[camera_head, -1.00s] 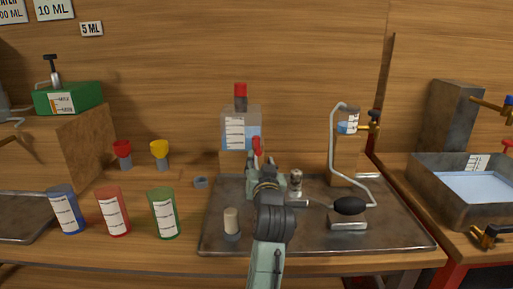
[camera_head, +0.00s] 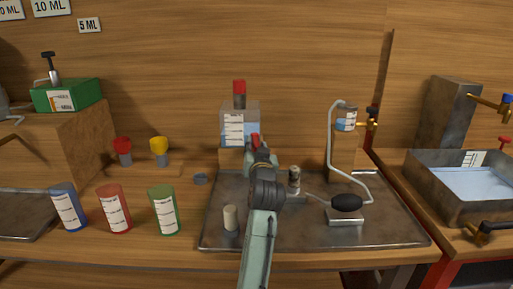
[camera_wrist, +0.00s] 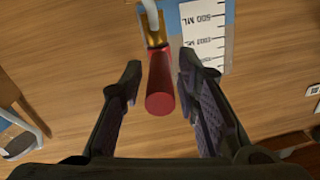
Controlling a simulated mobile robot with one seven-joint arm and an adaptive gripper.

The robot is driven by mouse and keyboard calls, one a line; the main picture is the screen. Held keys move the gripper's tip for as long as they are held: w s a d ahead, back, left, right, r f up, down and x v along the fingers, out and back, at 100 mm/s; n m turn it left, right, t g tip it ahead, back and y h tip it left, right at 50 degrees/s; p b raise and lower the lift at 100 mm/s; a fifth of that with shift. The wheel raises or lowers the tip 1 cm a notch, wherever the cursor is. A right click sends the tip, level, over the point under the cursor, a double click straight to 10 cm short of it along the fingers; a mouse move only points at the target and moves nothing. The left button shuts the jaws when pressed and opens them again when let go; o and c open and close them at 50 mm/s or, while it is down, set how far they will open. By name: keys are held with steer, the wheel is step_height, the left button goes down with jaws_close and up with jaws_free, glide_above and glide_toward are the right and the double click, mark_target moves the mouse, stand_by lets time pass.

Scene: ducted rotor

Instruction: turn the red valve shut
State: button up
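The red valve handle (camera_head: 255,139) shows at the front of the clear tank (camera_head: 232,130), which has a white scale label and a red-capped top. In the wrist view the handle is a red cylinder (camera_wrist: 160,88) joined to a brass fitting (camera_wrist: 154,36) beside the scale. My gripper (camera_head: 259,152) is in front of the tank at the handle. In the wrist view its two dark fingers stand apart on either side of the handle, with a visible gap on each side. My gripper and arm hide part of the tank's lower front in the head view.
A metal tray (camera_head: 400,235) lies below my arm, holding a pale cylinder (camera_head: 230,217) and a black bulb (camera_head: 347,203) on a stand. Blue (camera_head: 67,209), red (camera_head: 114,210) and green (camera_head: 163,211) cups stand left. A water basin (camera_head: 430,187) stands right.

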jaws_close()
stand_by(0.4)
